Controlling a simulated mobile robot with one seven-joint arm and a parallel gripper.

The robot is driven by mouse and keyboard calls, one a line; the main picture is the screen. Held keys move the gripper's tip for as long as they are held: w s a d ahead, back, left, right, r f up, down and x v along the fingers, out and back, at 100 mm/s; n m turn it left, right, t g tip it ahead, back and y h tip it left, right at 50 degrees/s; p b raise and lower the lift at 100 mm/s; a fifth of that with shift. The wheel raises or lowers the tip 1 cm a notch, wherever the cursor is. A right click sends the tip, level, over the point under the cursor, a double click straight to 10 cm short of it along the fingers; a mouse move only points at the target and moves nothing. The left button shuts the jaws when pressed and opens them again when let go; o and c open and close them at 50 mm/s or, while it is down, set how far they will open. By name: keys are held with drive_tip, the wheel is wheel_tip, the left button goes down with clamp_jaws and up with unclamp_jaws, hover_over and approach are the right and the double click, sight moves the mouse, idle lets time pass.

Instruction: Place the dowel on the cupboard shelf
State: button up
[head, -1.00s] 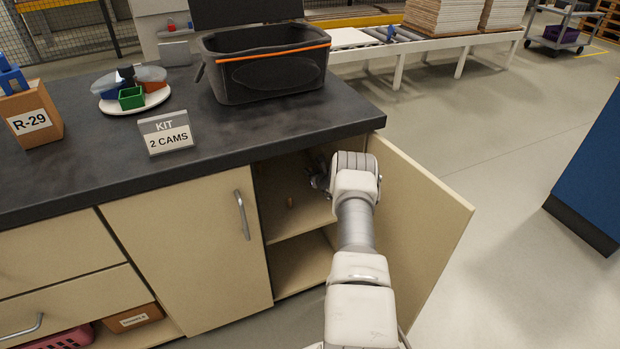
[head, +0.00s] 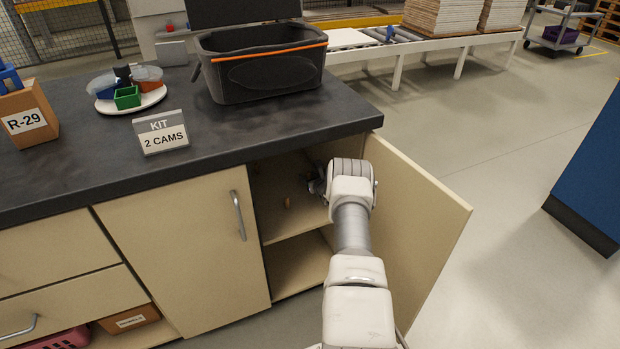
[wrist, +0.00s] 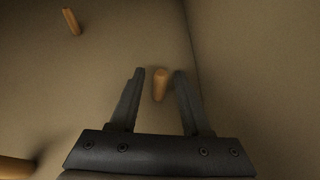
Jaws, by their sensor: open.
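My gripper (head: 318,186) is inside the open cupboard, above its upper shelf (head: 290,222), and partly hidden by my arm in the head view. In the wrist view the two fingers of my gripper (wrist: 159,72) are spread. A short wooden dowel (wrist: 160,86) shows between them, with a gap on either side; it looks upright. A second dowel (wrist: 71,21) is at the upper left of the wrist view. Part of another wooden piece (wrist: 14,167) shows at the lower left edge. In the head view one dowel (head: 287,202) is visible on the shelf, left of my gripper.
The cupboard's open door (head: 415,225) stands right of my arm. The dark countertop (head: 225,140) overhangs the opening. On it are a black bin (head: 262,75), a kit sign (head: 161,132) and a round tray (head: 105,107). A wall runs along the right of the wrist view.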

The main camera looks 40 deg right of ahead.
drive_tip(key=shift+s+r+p, duration=0.3)
drive_tip(key=shift+s+r, duration=0.05)
drive_tip(key=shift+r, duration=0.05)
drive_tip(key=p+v, duration=0.4)
drive_tip(key=v, duration=0.5)
drive_tip(key=shift+s+a+r, duration=0.1)
drive_tip(key=shift+s, duration=0.3)
drive_tip(key=shift+s+a+r+p, duration=0.2)
drive_tip(key=shift+s+p, duration=0.15)
drive_tip(key=shift+s, duration=0.35)
